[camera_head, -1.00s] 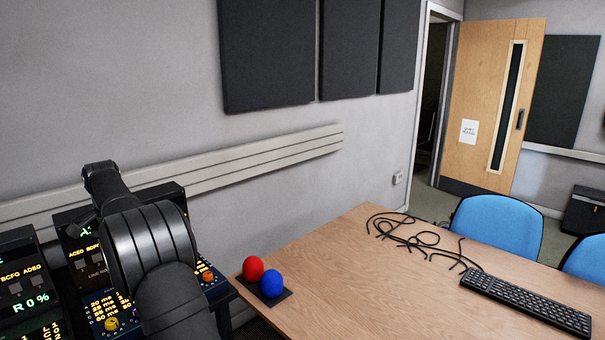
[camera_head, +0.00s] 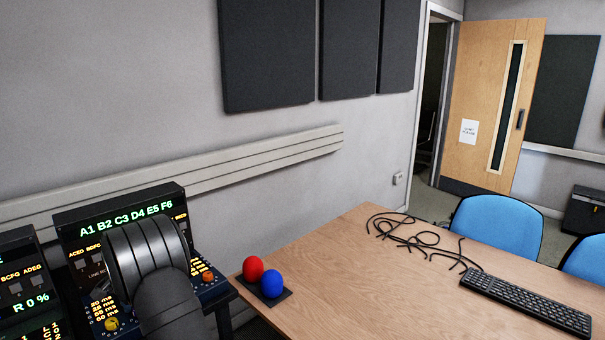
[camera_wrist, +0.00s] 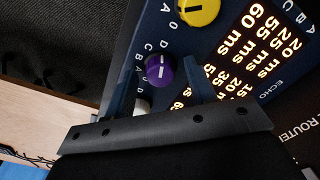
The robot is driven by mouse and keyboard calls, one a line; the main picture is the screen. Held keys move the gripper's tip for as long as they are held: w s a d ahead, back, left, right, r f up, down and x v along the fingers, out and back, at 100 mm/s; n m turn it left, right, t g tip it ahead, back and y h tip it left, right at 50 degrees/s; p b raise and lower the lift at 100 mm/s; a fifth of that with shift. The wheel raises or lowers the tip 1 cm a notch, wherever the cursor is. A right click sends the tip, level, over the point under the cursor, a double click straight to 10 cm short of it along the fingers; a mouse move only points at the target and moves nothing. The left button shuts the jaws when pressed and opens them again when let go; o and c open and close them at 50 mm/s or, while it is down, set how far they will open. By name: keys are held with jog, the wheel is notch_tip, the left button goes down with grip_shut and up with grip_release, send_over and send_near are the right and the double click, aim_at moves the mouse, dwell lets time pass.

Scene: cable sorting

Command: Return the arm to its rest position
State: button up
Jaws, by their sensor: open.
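My arm's black ribbed joint (camera_head: 148,258) stands at the lower left in the head view, in front of the control panels. My gripper is hidden in that view. In the wrist view my gripper (camera_wrist: 159,66) is open, its two dark fingers apart and empty. A purple knob (camera_wrist: 160,71) on the dark blue panel shows between the fingers in the picture; I cannot tell how far off it is. A yellow knob (camera_wrist: 199,11) is above it.
A panel with a lit display (camera_head: 126,219) stands behind my arm. A red ball (camera_head: 253,268) and a blue ball (camera_head: 272,284) sit on a dark base at the table's left. Black cables (camera_head: 420,238) and a keyboard (camera_head: 526,303) lie on the wooden table (camera_head: 360,290).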

jog(key=n, duration=1.2)
jog(key=shift+n, duration=2.3)
